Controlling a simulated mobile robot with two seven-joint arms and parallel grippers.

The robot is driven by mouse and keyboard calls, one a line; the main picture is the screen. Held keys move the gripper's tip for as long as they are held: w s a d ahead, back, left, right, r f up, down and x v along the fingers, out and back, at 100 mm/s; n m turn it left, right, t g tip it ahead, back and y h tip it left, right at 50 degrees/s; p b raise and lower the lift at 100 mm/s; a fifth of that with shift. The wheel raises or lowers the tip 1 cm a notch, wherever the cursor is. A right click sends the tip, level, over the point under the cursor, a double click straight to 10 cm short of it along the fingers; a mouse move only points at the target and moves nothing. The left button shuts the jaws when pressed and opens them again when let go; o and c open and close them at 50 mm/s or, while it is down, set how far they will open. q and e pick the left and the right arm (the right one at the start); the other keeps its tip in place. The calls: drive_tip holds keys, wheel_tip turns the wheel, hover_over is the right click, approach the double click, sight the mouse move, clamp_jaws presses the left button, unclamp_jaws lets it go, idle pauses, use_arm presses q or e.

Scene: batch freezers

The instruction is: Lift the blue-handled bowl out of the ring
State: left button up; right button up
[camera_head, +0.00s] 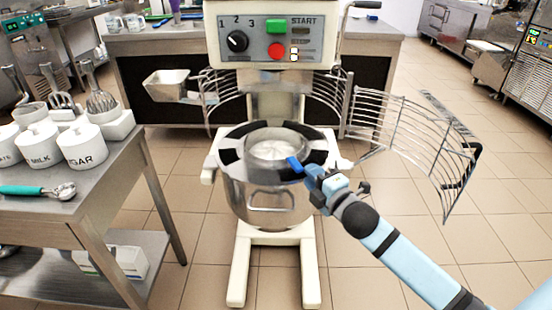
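The steel bowl (268,190) sits in the black-and-white ring (231,148) of the mixer, with its rim around the ring's opening and pale contents inside. A blue handle (294,163) shows at the right side of the bowl's rim. My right gripper (305,171) is at this handle, reaching in from the lower right. Its fingers are small and partly hidden by its own body, so I cannot tell whether they are closed on the handle. My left gripper is not in view.
The mixer's wire guard (405,130) stands swung open at the right, beside my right arm. The mixer head (265,40) with its buttons is above the bowl. A steel table (95,185) with canisters and a scoop (40,190) is at the left. Tiled floor at the right is free.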

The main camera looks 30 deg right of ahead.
sight(287, 158)
drive_tip(key=w+b, duration=0.1)
drive_tip(key=w, duration=0.2)
drive_tip(key=w+a+b, duration=0.1)
drive_tip(key=w, duration=0.2)
drive_tip(key=shift+a+f, duration=0.1)
drive_tip(key=shift+f, duration=0.1)
drive_tip(key=shift+w, duration=0.4)
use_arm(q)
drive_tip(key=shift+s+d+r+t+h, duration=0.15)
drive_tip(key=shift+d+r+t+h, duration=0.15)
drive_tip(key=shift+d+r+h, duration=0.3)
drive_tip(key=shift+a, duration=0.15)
use_arm(e)
drive_tip(key=shift+r, duration=0.15)
clamp_jaws()
